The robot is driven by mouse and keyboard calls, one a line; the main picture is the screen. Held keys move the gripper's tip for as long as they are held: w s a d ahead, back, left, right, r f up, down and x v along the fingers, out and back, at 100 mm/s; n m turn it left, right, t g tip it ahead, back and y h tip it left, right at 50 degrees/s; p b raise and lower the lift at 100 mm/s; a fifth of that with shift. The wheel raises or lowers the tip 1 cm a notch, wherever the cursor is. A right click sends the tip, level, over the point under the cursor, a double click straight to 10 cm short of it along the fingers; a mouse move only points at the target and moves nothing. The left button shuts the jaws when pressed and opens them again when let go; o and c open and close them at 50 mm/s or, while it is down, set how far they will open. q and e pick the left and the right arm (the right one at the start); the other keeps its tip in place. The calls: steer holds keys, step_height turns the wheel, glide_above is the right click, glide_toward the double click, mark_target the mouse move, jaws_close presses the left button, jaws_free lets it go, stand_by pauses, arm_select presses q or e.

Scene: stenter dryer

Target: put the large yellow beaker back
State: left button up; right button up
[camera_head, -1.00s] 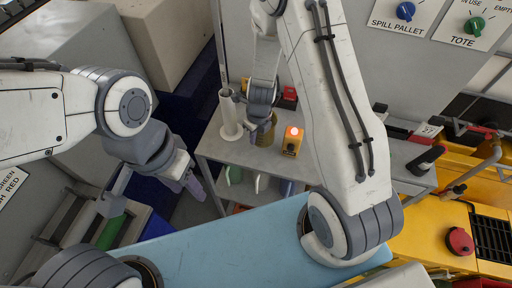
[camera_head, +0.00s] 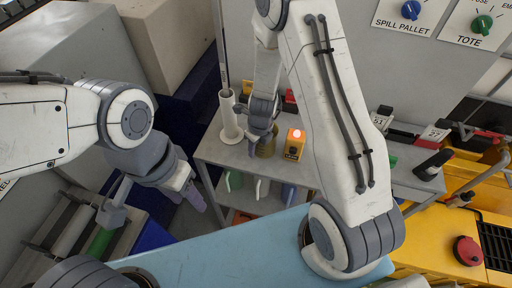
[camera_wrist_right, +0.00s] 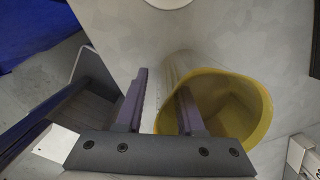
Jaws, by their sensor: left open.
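The large yellow beaker (camera_head: 267,147) stands on the top of the grey trolley, partly hidden by my right gripper (camera_head: 262,136). In the right wrist view the beaker (camera_wrist_right: 255,95) shows its open mouth. My right gripper (camera_wrist_right: 163,108) straddles the near wall of the beaker, one finger inside the mouth and the other outside to the left. A gap shows between the outer finger and the wall. My left gripper (camera_head: 194,194) is open and empty, to the left of the trolley, pointing down.
On the trolley (camera_head: 225,153), a tall white cylinder (camera_head: 230,118) stands left of the beaker and a yellow box with a lit orange lamp (camera_head: 294,145) stands right of it. Several coloured items sit on the lower shelf. A light blue surface (camera_head: 230,250) lies in front.

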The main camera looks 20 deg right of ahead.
steer(key=r+p, duration=0.2)
steer(key=r, duration=0.1)
steer(key=r+p, duration=0.3)
steer(key=r, duration=0.1)
steer(key=s+r+p, duration=0.1)
steer(key=r+p, duration=0.2)
steer(key=r, duration=0.1)
steer(key=shift+s+d+r, duration=0.1)
steer(key=shift+d+r, duration=0.1)
steer(key=shift+d, duration=0.05)
steer(key=shift+r+p, duration=0.3)
steer(key=shift+p, duration=0.05)
steer(key=s+a+r+n, duration=0.4)
steer(key=a+r+n, duration=0.15)
steer(key=n, duration=0.35)
steer(key=s+a+r+n, duration=0.45)
steer(key=r+n, duration=0.25)
steer(key=n, duration=0.2)
steer(key=s+r+n, duration=0.4)
steer(key=s+n, duration=0.2)
steer(key=n, duration=0.4)
steer(key=s+a+r+n+g, duration=0.1)
steer(key=s+r+n, duration=0.3)
steer(key=n, duration=0.6)
steer(key=s, duration=0.2)
steer(key=shift+s, duration=0.3)
